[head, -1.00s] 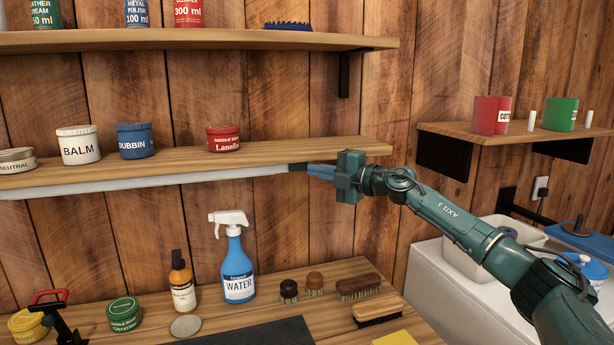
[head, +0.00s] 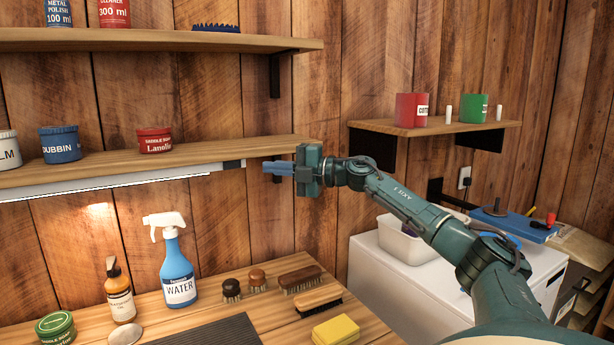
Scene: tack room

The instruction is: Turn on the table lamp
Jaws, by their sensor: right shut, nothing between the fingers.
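The lamp is a long pale strip light (head: 120,184) fixed under the front edge of the lower shelf. A dark grey end piece (head: 235,164) sits at its right end. A bright white line shows along the strip's underside, and a warm glow lies on the wall below it, so it is lit. My right gripper (head: 265,168) is shut and empty, its blue fingers pointing left at the end piece with a small gap between them. Any switch on the end piece is too small to make out. My left gripper is not in view.
The lower shelf (head: 210,155) holds tins above the strip. The bench below carries a blue spray bottle (head: 178,273), an amber bottle (head: 120,292), several brushes and a yellow sponge (head: 336,330). A small shelf (head: 440,127) with red and green pots is at right.

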